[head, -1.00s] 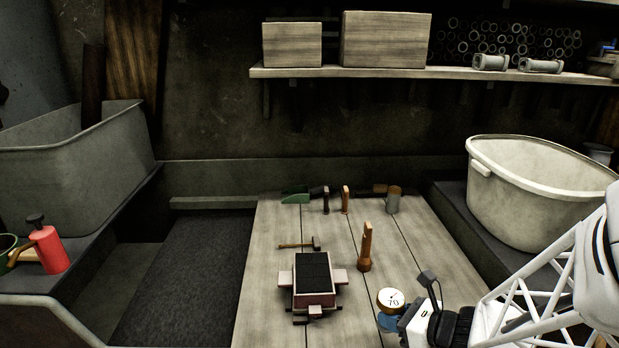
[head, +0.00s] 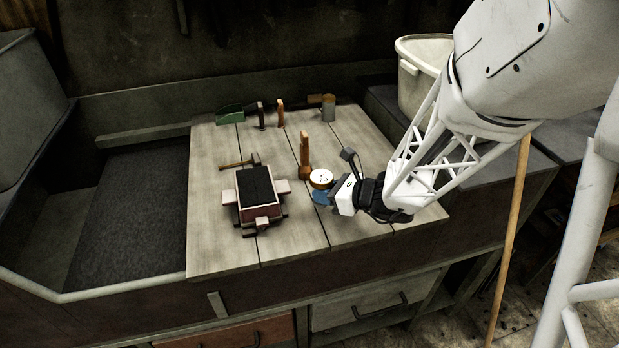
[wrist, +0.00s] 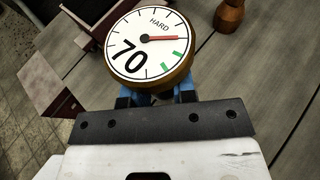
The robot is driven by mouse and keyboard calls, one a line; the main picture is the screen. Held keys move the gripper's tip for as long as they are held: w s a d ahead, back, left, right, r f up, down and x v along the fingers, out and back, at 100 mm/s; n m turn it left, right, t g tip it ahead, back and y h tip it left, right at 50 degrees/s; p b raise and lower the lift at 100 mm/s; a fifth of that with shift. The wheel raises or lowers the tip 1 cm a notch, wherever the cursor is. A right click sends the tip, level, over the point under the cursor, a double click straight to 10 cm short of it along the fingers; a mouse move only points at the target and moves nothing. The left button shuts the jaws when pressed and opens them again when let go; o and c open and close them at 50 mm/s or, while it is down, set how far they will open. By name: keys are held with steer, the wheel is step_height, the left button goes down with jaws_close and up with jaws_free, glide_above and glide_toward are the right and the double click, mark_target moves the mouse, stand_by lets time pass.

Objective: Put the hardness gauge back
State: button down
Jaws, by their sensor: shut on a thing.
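The hardness gauge (head: 321,178) is a round dial with a white face and a brass-coloured rim. In the wrist view the gauge (wrist: 148,42) fills the top middle, marked "HARD" and "70", with a red needle and green marks. My gripper (head: 324,197) is shut on the gauge; its blue fingers (wrist: 160,93) show just below the dial in the wrist view. The dial hides the grip itself. The gauge is over the right part of the plank bench top (head: 285,250). I cannot tell whether its lower end touches the bench.
A moulding flask (head: 257,190) with black sand stands to the left of the gauge. A wooden rammer (head: 305,160) stands just behind it, and a small hammer (head: 238,164) lies behind the flask. Several tools line the back edge. The front right planks are clear.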

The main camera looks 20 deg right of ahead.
steer(key=shift+f, duration=1.75)
steer(key=shift+f, duration=0.1)
steer(key=c, duration=0.9)
jaws_free()
steer(key=shift+c, duration=0.2)
steer(key=shift+v, duration=6)
